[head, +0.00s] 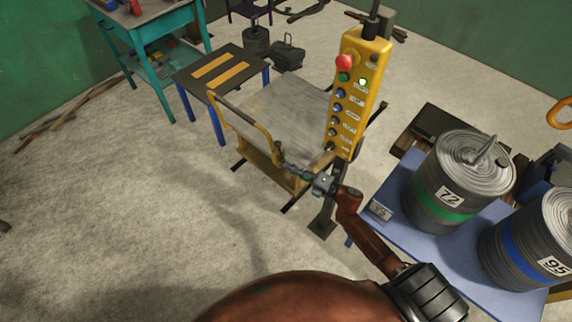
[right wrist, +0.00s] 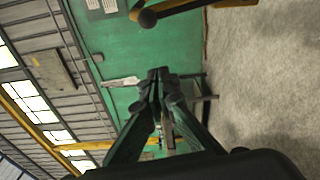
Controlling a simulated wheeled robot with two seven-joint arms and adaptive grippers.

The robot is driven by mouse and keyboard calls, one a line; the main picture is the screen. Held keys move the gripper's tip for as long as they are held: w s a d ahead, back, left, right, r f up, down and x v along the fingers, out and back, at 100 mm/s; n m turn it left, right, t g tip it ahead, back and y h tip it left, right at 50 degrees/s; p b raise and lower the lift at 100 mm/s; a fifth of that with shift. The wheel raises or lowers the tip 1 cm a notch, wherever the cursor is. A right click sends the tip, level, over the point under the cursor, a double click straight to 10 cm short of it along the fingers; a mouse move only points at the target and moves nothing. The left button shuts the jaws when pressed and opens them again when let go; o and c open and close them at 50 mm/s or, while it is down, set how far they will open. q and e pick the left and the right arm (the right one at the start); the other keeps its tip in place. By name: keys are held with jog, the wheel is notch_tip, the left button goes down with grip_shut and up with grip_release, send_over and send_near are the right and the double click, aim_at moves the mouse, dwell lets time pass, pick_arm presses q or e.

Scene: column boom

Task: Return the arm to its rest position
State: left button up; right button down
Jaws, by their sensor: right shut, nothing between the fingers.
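My right arm comes in from the bottom right of the head view. Its gripper (head: 287,168) is below and left of the yellow pendant, in front of the yellow-framed stand in the picture. In the right wrist view the fingers (right wrist: 158,75) are together, with nothing between them. The yellow pendant (head: 357,95) stands upright, with a red button (head: 344,63) at its top and several dark buttons below. A small lamp on it glows green. My left gripper is not in view.
A blue table (head: 450,248) at right holds a green-banded drum (head: 440,200) marked 72 and a blue-banded drum (head: 515,255) marked 95. A yellow-framed stand (head: 268,175) is near the pendant. A teal bench (head: 165,70) is back left. Open floor lies at left.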

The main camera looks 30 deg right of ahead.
dwell(0.5)
